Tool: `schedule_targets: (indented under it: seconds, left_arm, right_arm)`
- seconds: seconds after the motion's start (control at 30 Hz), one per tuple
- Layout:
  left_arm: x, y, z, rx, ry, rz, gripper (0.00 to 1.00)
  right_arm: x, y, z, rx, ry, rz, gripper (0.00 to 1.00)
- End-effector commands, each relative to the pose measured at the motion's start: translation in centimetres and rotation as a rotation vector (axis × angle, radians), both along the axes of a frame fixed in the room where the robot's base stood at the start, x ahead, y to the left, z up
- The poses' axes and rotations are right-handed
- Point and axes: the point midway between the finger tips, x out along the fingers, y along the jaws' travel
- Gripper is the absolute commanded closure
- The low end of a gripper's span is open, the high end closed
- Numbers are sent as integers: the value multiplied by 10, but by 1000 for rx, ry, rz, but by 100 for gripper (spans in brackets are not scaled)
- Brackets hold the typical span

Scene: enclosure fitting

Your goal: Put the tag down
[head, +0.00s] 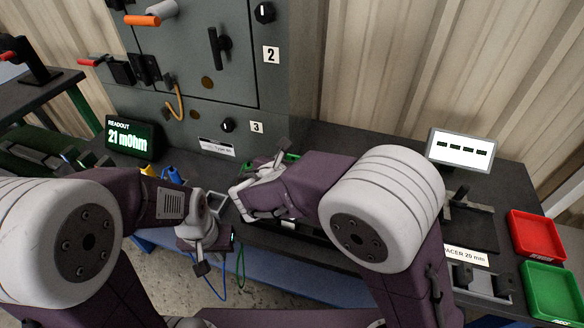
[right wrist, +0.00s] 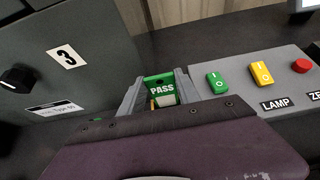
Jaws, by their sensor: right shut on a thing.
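A green tag with a white "PASS" label (right wrist: 162,88) sits between the two grey fingers of my right gripper (right wrist: 158,92) in the right wrist view. The gripper is shut on it. In the head view my right gripper (head: 272,170) is over the bench, in front of the grey cabinet's lower right corner. The tag's lower part is hidden by my wrist. My left gripper (head: 204,236) is lower and to the left, near the bench's front edge. Its fingers do not show clearly enough to tell whether they are open.
The grey cabinet (head: 190,65) stands behind, with a knob by label 3. A button panel (right wrist: 235,115) with green, yellow and red buttons lies right of the tag. A readout (head: 130,137) shows 21 mOhm. Red (head: 512,240) and green (head: 524,284) bins stand at the right.

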Motion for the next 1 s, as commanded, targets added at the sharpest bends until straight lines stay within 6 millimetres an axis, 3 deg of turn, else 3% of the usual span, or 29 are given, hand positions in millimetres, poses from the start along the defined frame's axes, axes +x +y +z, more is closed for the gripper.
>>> schedule_targets:
  seconds: [0.03, 0.07, 0.4, 0.43, 0.5, 0.83, 1.0]
  left_arm:
    - [0, 0, -13, 0, 0, 0, 100]
    - [0, 0, -13, 0, 0, 0, 100]
    - [0, 0, -13, 0, 0, 0, 100]
    - [0, 0, -12, 0, 0, 0, 100]
    - [0, 0, -12, 0, 0, 0, 100]
    - [0, 0, -8, 0, 0, 0, 100]
    - [0, 0, 9, 0, 0, 0, 100]
  right_arm:
    - [0, 0, -17, -2, 2, 0, 99]
    - [0, 0, -19, -1, 1, 0, 99]
    - [0, 0, -19, 0, 1, -1, 99]
    - [0, 0, -18, 0, 1, -1, 55]
    - [0, 0, -18, 0, 1, -1, 39]
    - [0, 0, -13, 1, 0, 0, 39]
    - [-26, 10, 7, 1, 0, 5, 39]
